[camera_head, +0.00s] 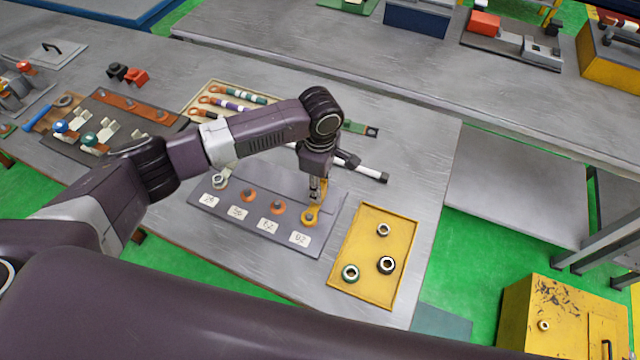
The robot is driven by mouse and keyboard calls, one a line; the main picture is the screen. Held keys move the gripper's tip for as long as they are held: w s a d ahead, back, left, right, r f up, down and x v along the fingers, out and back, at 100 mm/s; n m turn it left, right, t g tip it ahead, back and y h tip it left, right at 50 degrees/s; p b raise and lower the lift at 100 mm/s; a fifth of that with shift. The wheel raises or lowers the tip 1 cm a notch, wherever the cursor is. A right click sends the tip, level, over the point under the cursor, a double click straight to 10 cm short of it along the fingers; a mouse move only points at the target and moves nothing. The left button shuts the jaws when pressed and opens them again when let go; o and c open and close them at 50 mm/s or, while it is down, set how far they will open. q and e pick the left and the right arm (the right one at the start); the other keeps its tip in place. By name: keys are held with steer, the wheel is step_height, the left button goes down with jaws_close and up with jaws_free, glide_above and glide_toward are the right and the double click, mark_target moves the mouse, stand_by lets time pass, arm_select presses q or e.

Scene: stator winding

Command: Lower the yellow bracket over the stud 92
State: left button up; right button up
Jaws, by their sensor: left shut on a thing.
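My left gripper (317,198) points down over the right end of a dark grey stud plate (262,222). It is shut on the yellow bracket (312,215), whose ring end is low over the plate just behind the rightmost label (300,238), which seems to read 92. The stud there is mostly hidden by the bracket and fingers. I cannot tell whether the ring is around the stud or just above it. Two orange rings (249,195) and (278,206) sit at the middle positions, and a pale metal fitting (221,180) at the left one. My right gripper is not in view.
A yellow tray (345,284) with several ring parts lies just right of the plate. Behind my arm is a tray of cable pieces (196,98) and a black-and-white rod (370,170). Another board with parts (98,108) lies at left. The grey table (415,190) is clear at right.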

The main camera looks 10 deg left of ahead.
arm_select(q)
steer(key=shift+f+p, duration=0.25)
steer(key=shift+p, duration=0.05)
stand_by(0.6)
steer(key=o, duration=1.2)
steer(key=shift+o, duration=0.2)
step_height(320, 180, up, 3)
steer(key=p, duration=0.3)
steer(key=shift+p, duration=0.3)
steer(key=shift+r, duration=1.95)
steer(key=shift+s, duration=0.1)
